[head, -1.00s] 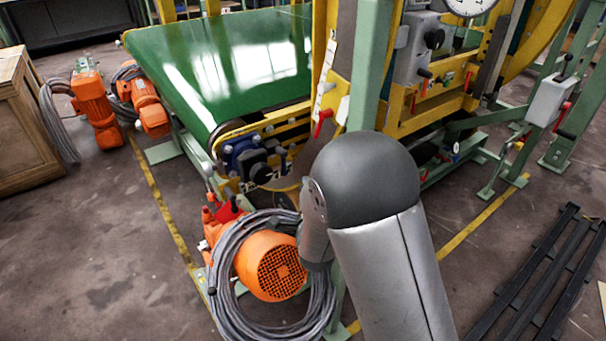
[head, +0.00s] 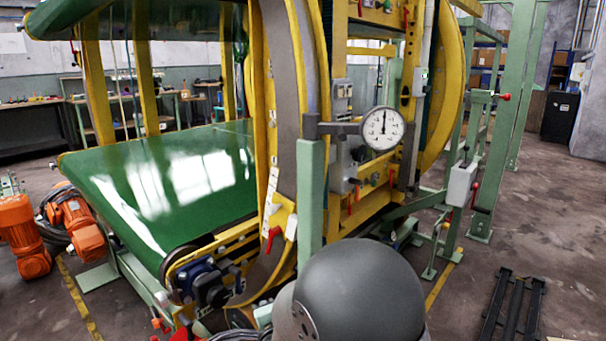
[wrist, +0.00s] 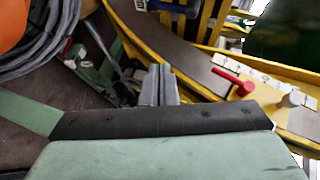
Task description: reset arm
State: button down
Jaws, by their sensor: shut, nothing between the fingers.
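My gripper (wrist: 158,84) shows in the wrist view as two grey fingers side by side, shut with nothing visible between them. In front of it lies a flat green surface with a black edge strip (wrist: 160,120), very close to the camera. I cannot tell whether the fingers touch it. A red lever (wrist: 236,83) on the yellow ring frame is to the right of the fingers. In the head view a dark rounded part of my arm fills the bottom middle, and my gripper is hidden or out of frame.
The ring inverter's yellow frame (head: 262,110) and a green post (head: 311,190) stand close beyond my arm. A round gauge (head: 383,129) faces me. Floor at right is mostly open, with dark rails (head: 512,305).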

jog(key=s+d+r+n+g+h+p, duration=0.2)
jog(key=s+d+r+n+g+p, duration=0.45)
jog(key=s+d+r+p, duration=0.5)
jog(key=s+d+r+n+g+h+p, duration=0.1)
jog(key=s+d+r+n+g+p, duration=0.2)
jog(key=s, duration=0.6)
jog(key=s+d+r+n+g+h+p, duration=0.1)
jog(key=s+d+r+n+g+p, duration=0.2)
jog(key=s+d+r, duration=0.5)
jog(key=shift+s+d+r+g+p, duration=0.15)
jog(key=shift+s+r+g+p, duration=0.45)
jog(key=shift+p, duration=0.4)
jog(key=shift+w, duration=0.15)
